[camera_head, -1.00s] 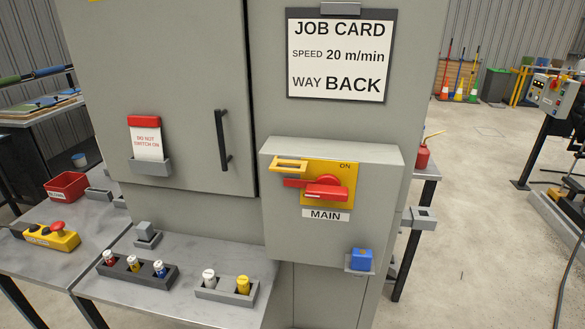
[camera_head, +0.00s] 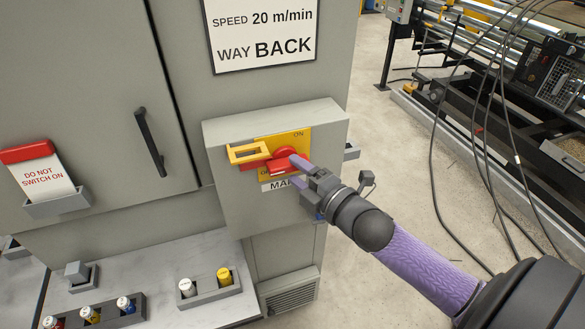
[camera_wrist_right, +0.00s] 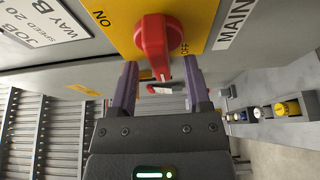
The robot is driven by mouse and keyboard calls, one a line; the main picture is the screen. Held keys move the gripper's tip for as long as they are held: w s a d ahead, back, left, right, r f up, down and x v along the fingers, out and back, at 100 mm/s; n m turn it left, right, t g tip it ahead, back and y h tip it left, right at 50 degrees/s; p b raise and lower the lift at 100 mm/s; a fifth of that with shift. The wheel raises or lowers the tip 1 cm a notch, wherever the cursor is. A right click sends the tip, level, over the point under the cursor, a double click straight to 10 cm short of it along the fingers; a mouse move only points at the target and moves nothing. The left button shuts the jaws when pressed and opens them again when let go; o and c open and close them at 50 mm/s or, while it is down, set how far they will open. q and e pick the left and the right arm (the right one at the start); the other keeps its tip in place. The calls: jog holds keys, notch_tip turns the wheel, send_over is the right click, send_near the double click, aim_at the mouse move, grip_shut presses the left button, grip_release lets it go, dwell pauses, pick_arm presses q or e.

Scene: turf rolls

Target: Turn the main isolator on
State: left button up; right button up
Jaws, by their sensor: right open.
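The main isolator is a red rotary handle (camera_head: 283,160) on a yellow plate (camera_head: 297,139) on the front of a grey box (camera_head: 225,180). Its grip lies roughly horizontal in the head view. My right gripper (camera_head: 298,180) is at the handle from the right, its purple fingers open. In the right wrist view the red handle (camera_wrist_right: 154,45) lies between the open fingers (camera_wrist_right: 162,85); I cannot tell if they touch it. ON and OFF show on the plate there. The MAIN label is partly hidden by the gripper in the head view. My left gripper is not in view.
A yellow hasp (camera_head: 248,153) sits left of the handle. The job card (camera_head: 262,30) is above the box. A red-topped "DO NOT SWITCH ON" tag (camera_head: 38,172) is at the left. Capped pegs stand in a grey rack (camera_head: 212,293) below. Cables (camera_head: 470,130) hang at the right.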

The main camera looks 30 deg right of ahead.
jog(key=shift+w, duration=0.55)
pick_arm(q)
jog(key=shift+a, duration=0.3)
pick_arm(e)
jog(key=shift+a, duration=0.1)
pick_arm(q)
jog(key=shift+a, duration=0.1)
pick_arm(e)
jog(key=shift+c, duration=0.3)
grip_shut()
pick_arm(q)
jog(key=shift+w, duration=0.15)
